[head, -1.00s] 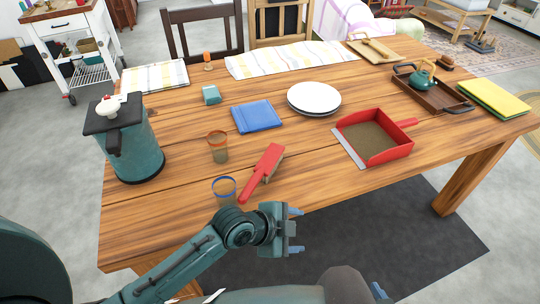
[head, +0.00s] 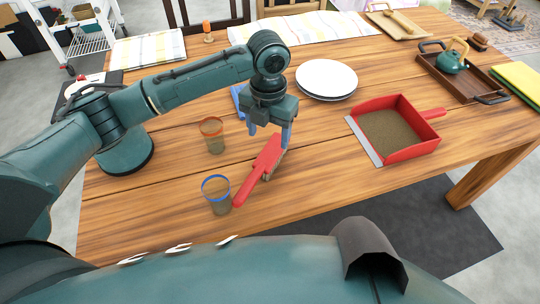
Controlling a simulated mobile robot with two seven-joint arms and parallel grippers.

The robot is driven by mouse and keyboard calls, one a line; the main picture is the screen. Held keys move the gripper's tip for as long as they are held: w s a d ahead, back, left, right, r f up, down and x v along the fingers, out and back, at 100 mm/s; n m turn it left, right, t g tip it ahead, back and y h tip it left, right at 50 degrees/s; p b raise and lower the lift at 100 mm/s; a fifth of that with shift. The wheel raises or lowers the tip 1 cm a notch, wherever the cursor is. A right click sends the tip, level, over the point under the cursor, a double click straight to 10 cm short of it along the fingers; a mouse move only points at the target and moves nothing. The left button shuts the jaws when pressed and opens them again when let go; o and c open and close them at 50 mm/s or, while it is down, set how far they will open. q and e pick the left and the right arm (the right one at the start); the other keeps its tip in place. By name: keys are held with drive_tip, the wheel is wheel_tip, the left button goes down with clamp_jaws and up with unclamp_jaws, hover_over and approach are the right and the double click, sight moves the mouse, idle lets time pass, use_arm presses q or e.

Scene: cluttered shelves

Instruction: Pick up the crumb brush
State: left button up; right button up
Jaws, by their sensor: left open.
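The crumb brush (head: 257,172) has a red handle and back and lies slantwise on the wooden table, near its front edge. Its bristles are mostly hidden under the red back. My left gripper (head: 268,139) points down over the far end of the brush, with its blue fingers apart on either side of it. I cannot tell how far above the brush the fingertips are. The gripper is open and holds nothing. My right gripper is not in view.
A blue-rimmed glass (head: 217,195) stands close left of the brush handle, and an orange-rimmed glass (head: 212,134) stands behind it. A red dustpan (head: 427,143) lies to the right. White plates (head: 327,78) sit behind. The wood between brush and dustpan is clear.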

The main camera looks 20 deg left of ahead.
use_arm(q)
hover_over(267, 156)
drive_tip(key=f, duration=0.4)
drive_tip(key=shift+s+d+f, duration=0.15)
drive_tip(key=shift+s+d, duration=0.05)
drive_tip(key=shift+d, duration=0.05)
drive_tip(key=shift+w+a+f, duration=0.1)
drive_tip(key=shift+f, duration=1.3)
drive_tip(key=shift+w+a+f, duration=0.1)
drive_tip(key=shift+f, duration=1.3)
drive_tip(key=shift+s, duration=0.1)
drive_tip(key=shift+c, duration=0.5)
drive_tip(key=c, duration=1.1)
drive_tip(key=shift+r, duration=0.15)
